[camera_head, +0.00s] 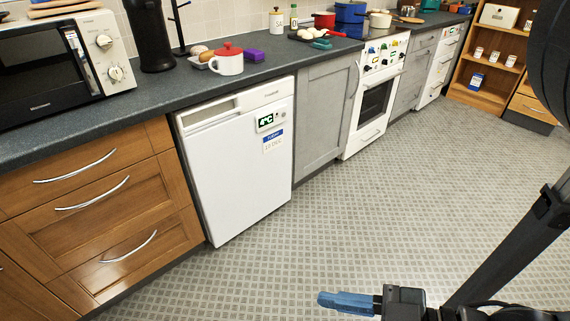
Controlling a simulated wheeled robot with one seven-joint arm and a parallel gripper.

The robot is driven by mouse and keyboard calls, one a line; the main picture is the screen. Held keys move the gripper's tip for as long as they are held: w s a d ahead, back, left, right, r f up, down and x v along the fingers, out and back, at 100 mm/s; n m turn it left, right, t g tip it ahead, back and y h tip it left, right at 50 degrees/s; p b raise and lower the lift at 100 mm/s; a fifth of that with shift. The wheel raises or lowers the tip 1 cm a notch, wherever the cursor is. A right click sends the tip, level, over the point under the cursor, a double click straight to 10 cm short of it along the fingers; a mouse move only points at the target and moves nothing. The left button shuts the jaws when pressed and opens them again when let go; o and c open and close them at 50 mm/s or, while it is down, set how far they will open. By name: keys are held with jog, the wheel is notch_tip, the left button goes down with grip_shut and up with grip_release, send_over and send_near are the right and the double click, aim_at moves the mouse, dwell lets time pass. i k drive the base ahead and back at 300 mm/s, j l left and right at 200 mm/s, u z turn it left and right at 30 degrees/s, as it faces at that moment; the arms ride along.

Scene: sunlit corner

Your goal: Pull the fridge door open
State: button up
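The fridge (238,165) is a white under-counter unit in the left middle of the head view. Its door looks shut, flush between the wooden drawers and a grey cupboard. A recessed grip slot (211,114) runs along the top left of its front. A small display reading 4°C and a blue-headed label are at its upper right. My gripper (345,301) is at the bottom of the view, with blue fingers pointing left. It is apart from the fridge, out over the floor to its right. The fingers overlap from this side, so their opening cannot be told.
Wooden drawers (100,205) with metal handles stand left of the fridge. A grey cupboard (325,108) and a white oven (377,98) stand to its right. The dark worktop (180,88) above carries a microwave, a red-lidded mug and other items. The tiled floor (400,210) in front is clear.

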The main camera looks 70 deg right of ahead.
aim_at(238, 156)
jog(key=z, duration=1.3)
jog(key=i+l+u, duration=0.1)
jog(key=i+u, duration=0.2)
jog(key=i, duration=0.35)
